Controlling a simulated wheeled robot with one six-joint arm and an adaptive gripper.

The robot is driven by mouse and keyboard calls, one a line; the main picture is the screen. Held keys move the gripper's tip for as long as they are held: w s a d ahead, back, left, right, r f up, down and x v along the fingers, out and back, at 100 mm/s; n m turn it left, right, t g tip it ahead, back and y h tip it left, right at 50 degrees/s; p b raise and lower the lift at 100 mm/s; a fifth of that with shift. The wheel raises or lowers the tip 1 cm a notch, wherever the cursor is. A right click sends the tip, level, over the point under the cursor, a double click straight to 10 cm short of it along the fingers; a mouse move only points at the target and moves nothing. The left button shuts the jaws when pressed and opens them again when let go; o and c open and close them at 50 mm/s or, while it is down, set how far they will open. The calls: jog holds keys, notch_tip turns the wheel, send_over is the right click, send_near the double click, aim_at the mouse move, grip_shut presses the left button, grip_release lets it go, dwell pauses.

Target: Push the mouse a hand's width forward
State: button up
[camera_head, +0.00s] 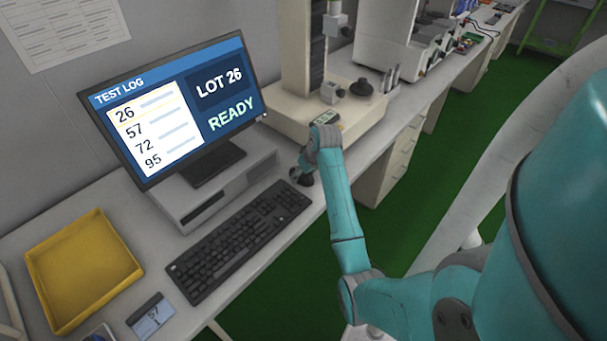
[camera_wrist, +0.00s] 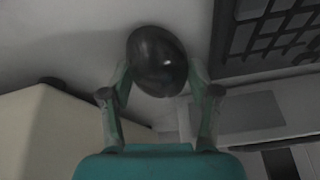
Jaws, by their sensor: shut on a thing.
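The mouse (camera_wrist: 157,60) is a dark, rounded, glossy shape on the white desk in the wrist view. My gripper (camera_wrist: 163,78) has one finger on each side of the mouse, shut on it. In the head view my gripper (camera_head: 303,174) is at the desk, just past the right end of the keyboard. There the arm and fingers hide most of the mouse.
The keyboard (camera_head: 240,232) lies left of my gripper in the head view. The monitor (camera_head: 172,108) stands on a computer case (camera_head: 222,190) behind it. A beige machine base (camera_head: 365,125) stands close beyond the gripper. A yellow tray (camera_head: 82,268) is at far left.

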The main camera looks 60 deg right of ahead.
aim_at(307, 178)
jog(key=shift+w+d, duration=0.15)
jog(key=shift+w, duration=0.45)
jog(key=shift+w+d, duration=0.15)
jog(key=shift+w, duration=0.45)
jog(key=o, duration=1.2)
jog(key=shift+o, duration=0.2)
jog(key=v, duration=1.2)
